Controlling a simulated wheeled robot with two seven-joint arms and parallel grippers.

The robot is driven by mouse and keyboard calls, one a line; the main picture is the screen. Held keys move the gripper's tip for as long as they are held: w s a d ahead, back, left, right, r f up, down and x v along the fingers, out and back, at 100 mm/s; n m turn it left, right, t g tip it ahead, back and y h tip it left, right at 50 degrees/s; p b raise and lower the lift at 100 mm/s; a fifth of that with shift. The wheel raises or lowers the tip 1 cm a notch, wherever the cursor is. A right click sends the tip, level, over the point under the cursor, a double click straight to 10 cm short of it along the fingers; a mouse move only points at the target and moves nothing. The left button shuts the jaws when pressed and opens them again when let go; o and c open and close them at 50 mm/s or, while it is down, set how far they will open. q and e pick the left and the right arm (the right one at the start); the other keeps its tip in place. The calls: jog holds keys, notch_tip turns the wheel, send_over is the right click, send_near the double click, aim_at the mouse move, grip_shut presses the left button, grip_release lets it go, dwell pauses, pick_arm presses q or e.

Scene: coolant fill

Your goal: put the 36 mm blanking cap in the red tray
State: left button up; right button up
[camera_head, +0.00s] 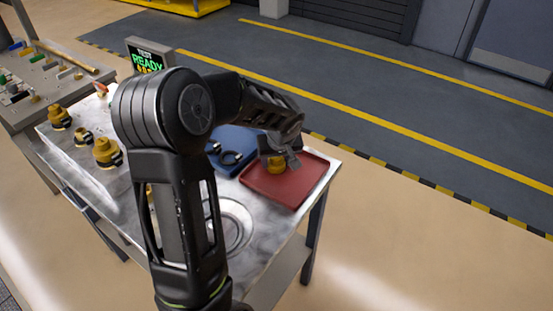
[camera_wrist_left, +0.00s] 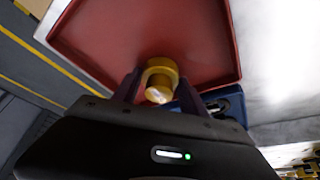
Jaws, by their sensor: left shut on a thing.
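The red tray (camera_head: 291,184) lies at the right end of the table in the head view and fills the top of the left wrist view (camera_wrist_left: 110,35). My left gripper (camera_head: 280,158) is over the tray's left part, near the blue tray. It is shut on a yellow cap (camera_head: 276,167), which also shows between the fingers in the left wrist view (camera_wrist_left: 158,80). I cannot tell whether the cap touches the tray floor. The cap's size cannot be read. My right gripper is not in view.
A blue tray (camera_head: 238,138) with dark rings stands beside the red tray. Several brass-coloured fittings (camera_head: 107,152) stand on the table's left part. A small screen (camera_head: 147,58) reads READY. A second bench (camera_head: 35,85) is at the far left. My left arm hides the table's middle.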

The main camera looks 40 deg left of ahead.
pick_arm(q)
jog(key=shift+f, duration=0.1)
jog(key=o, duration=1.3)
jog(key=shift+o, duration=0.2)
jog(key=b+v, duration=0.1)
jog(key=v, duration=1.1)
